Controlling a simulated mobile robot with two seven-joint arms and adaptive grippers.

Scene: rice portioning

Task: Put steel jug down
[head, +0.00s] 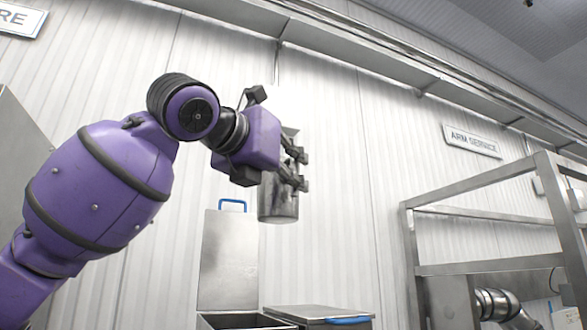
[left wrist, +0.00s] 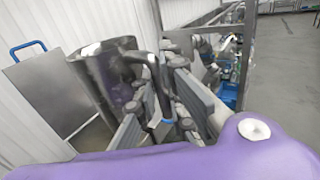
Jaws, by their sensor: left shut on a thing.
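The steel jug (head: 276,203) is a shiny cylinder in the middle of the head view, held up in the air in front of the white wall. My left gripper (head: 297,170) is shut on it. In the left wrist view the jug (left wrist: 104,72) stands left of the fingers, its rim towards the top. The fingers of my left gripper (left wrist: 166,110) close around what looks like its handle. The gripper body hides part of the jug in the head view. My right gripper is not in view.
Below the jug is an open steel bin with its lid (head: 229,262) raised, a blue handle on top. Beside it stands a closed steel lid (head: 318,312) with a blue handle. A steel frame (head: 411,250) stands at the right. A sign (head: 472,141) hangs on the wall.

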